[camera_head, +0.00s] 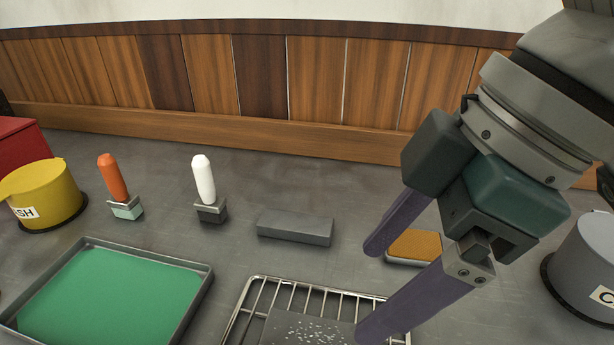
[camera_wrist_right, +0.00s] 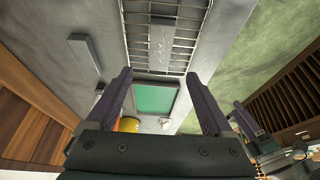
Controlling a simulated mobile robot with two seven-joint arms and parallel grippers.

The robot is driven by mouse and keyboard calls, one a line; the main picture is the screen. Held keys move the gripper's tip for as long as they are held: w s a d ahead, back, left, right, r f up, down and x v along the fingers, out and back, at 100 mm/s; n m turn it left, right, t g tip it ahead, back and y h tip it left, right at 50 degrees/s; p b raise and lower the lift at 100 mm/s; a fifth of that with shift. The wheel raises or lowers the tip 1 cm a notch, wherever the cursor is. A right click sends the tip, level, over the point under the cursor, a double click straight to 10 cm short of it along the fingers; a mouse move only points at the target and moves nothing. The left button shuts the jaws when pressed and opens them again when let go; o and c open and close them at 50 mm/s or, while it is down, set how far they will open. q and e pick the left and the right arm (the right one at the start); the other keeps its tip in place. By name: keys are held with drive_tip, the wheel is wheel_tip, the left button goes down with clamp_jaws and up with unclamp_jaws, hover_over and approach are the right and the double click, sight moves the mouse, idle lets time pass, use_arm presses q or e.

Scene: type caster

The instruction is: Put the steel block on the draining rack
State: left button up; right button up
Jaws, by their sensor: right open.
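A speckled grey block (camera_head: 308,330) with white flecks on top lies on the wire draining rack (camera_head: 262,290), partly cut off by the lower edge of the head view. It also shows on the rack in the right wrist view (camera_wrist_right: 160,50). A plain grey block (camera_head: 295,227) lies on the bench behind the rack; I cannot tell which one is the steel block. My right gripper (camera_head: 372,290) is open and empty above the rack's right side, its fingers apart from both blocks. My left gripper seems to show only as purple fingers in the right wrist view (camera_wrist_right: 245,120).
A green-floored tray (camera_head: 205,285) stands left of the rack. Two stamp-like tools, orange (camera_head: 113,180) and white (camera_head: 203,182), stand behind it. A yellow tub (camera_head: 45,195) is far left, a grey tub (camera_head: 585,260) far right. An orange-topped pad (camera_head: 415,246) lies behind my right gripper.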

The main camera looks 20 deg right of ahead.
drive_tip(key=s+a+f+m+t+y, duration=0.1)
drive_tip(key=s+a+f+m+t, duration=0.1)
drive_tip(key=a, duration=0.2)
drive_tip(key=s+d+f+m+h, duration=0.4)
drive_tip(key=s+d+f+m, duration=0.1)
drive_tip(key=s+d+m, duration=0.2)
drive_tip(key=shift+s+d+f+g, duration=0.2)
drive_tip(key=shift+d+g, duration=0.2)
drive_tip(key=shift+d, duration=0.5)
